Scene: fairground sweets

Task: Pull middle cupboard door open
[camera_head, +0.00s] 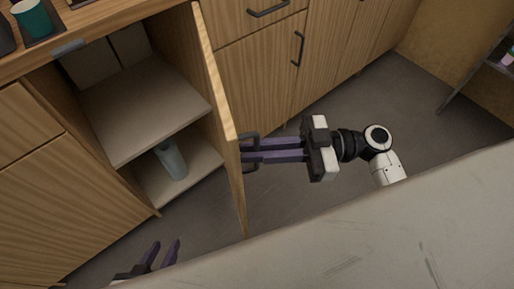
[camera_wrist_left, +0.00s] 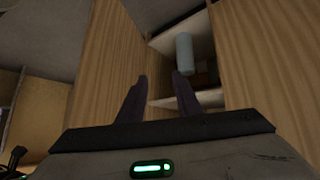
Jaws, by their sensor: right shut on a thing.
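The middle cupboard door (camera_head: 222,100) is wooden and stands swung open, seen nearly edge-on in the head view. Its dark handle (camera_head: 250,137) is on the side facing right. My right gripper (camera_head: 246,149) is shut on this handle, with its purple fingers reaching in from the right. My left gripper (camera_head: 162,252) is low in the head view, in front of the cupboard, with its fingers apart and empty. In the left wrist view its fingers (camera_wrist_left: 160,95) point toward the open cupboard, where a blue-grey bottle (camera_wrist_left: 184,52) shows.
Inside the cupboard are a pale shelf (camera_head: 145,105) and the bottle (camera_head: 171,160) below it. Closed wooden fronts (camera_head: 262,75) stand to the right. A teal cup (camera_head: 31,17) is on the counter. A pale surface (camera_head: 400,240) fills the lower right. Grey floor (camera_head: 300,195) lies between.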

